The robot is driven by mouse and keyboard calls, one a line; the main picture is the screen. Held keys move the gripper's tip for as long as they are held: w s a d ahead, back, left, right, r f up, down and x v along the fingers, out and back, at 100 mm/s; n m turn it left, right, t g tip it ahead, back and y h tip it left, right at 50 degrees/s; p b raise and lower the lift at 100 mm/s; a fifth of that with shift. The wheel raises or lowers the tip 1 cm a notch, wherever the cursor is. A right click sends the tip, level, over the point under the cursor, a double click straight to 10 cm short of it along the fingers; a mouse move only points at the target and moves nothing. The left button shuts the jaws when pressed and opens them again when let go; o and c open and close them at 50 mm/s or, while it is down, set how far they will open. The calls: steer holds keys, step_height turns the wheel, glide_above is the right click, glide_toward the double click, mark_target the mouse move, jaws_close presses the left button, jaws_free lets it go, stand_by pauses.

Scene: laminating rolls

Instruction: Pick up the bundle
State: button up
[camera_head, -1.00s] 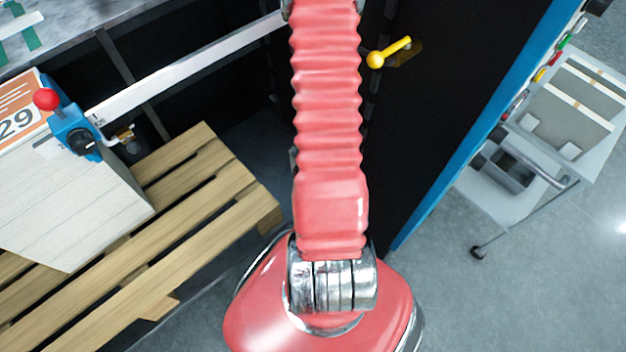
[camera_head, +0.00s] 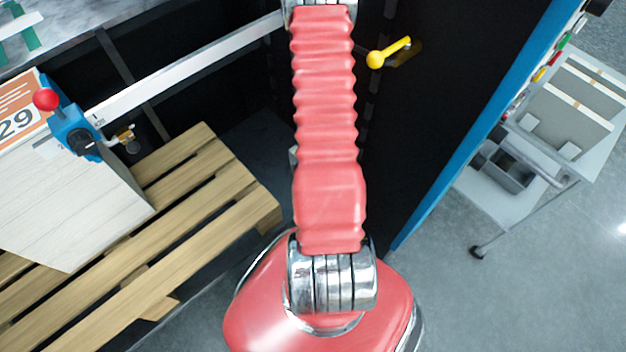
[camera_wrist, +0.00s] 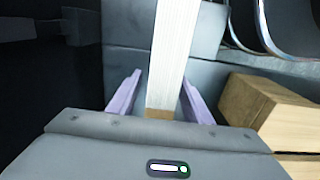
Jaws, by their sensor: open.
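In the wrist view a long pale, finely lined piece (camera_wrist: 174,50) with a brown near end runs up the picture. It looks like the bundle, but I cannot tell for sure. My gripper (camera_wrist: 161,82) has its two purple fingers apart, one on each side of this piece. A gap shows beside each finger, and I see no clear contact. In the head view my red arm fills the middle. My gripper and the pale piece between its fingers do not show there.
A wooden pallet (camera_head: 190,190) carries a pale stack (camera_head: 65,205) with an orange "29" label. A white rail (camera_head: 185,65) with a blue clamp (camera_head: 76,132) crosses above. A yellow handle (camera_head: 389,52) sticks out right of my arm. A grey cart (camera_head: 510,190) stands far right.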

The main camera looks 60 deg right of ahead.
jaws_close()
stand_by(0.6)
